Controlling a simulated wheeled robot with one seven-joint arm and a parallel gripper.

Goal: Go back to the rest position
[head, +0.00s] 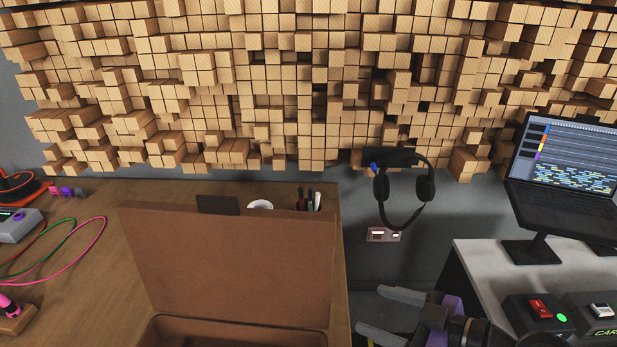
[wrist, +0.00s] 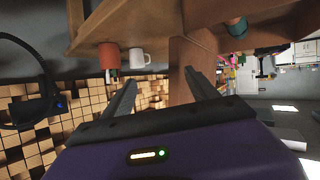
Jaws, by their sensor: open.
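My gripper (head: 384,312) is at the bottom of the head view, right of the wooden desk, over the gap between the desk and the grey table. Its two fingers point left and stand apart, with nothing between them. In the wrist view my gripper (wrist: 160,92) also shows with its fingers spread and empty. The wrist picture is turned, with the desk in its upper part.
A brown box (head: 235,262) with its lid raised stands on the wooden desk (head: 65,262), close left of my gripper. Headphones (head: 404,190) hang on the wall behind. A laptop (head: 565,160) and switch boxes (head: 540,312) are on the grey table (head: 500,270) to the right.

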